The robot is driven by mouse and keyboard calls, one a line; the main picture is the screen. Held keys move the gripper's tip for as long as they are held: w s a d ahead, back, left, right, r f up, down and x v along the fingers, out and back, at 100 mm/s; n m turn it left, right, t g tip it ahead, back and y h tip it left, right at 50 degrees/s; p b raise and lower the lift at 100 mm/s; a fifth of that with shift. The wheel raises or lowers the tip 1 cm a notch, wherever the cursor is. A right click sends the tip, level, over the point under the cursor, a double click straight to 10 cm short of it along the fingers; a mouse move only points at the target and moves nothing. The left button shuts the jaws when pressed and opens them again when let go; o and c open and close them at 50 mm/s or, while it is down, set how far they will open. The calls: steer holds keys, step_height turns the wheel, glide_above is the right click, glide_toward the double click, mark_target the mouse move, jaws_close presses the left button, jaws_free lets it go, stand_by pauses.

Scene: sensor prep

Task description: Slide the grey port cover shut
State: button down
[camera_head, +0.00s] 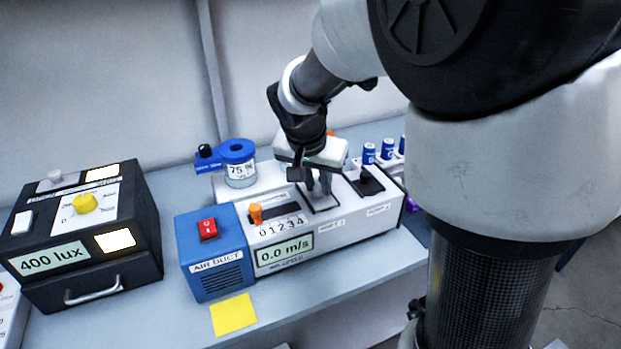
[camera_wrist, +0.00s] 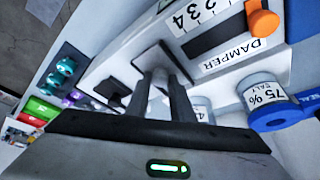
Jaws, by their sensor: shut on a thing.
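The white and blue air duct unit (camera_head: 283,259) stands on the bench, its display reading 0.0 m/s. My gripper (camera_head: 318,190) points down at the port nearer the damper scale. Its fingers are close together over the grey port cover (camera_head: 323,205), shut on its grip, which they mostly hide. In the wrist view my gripper (camera_wrist: 163,80) reaches the same grey cover (camera_wrist: 150,57). How far this cover lies over its opening is hard to tell. A second, dark cover (camera_head: 368,184) with a small knob sits at the port to the right.
The orange damper knob (camera_head: 256,213) and red switch (camera_head: 208,228) are left of my gripper. A blue-lidded salt jar (camera_head: 239,165) stands behind the unit. Small blue bottles (camera_head: 369,154) stand at the back right. A black lux box (camera_head: 82,240) is at left; a yellow note (camera_head: 233,314) lies in front.

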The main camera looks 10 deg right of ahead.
steer(key=shift+s, duration=0.15)
steer(key=c, duration=1.6)
jaws_free()
steer(key=shift+s, duration=0.1)
steer(key=shift+o, duration=0.2)
steer(key=shift+r, duration=0.1)
steer(key=shift+r, duration=0.35)
steer(key=p+v, duration=0.2)
steer(key=v, duration=1.4)
steer(key=shift+r, duration=0.25)
steer(key=shift+s, duration=0.15)
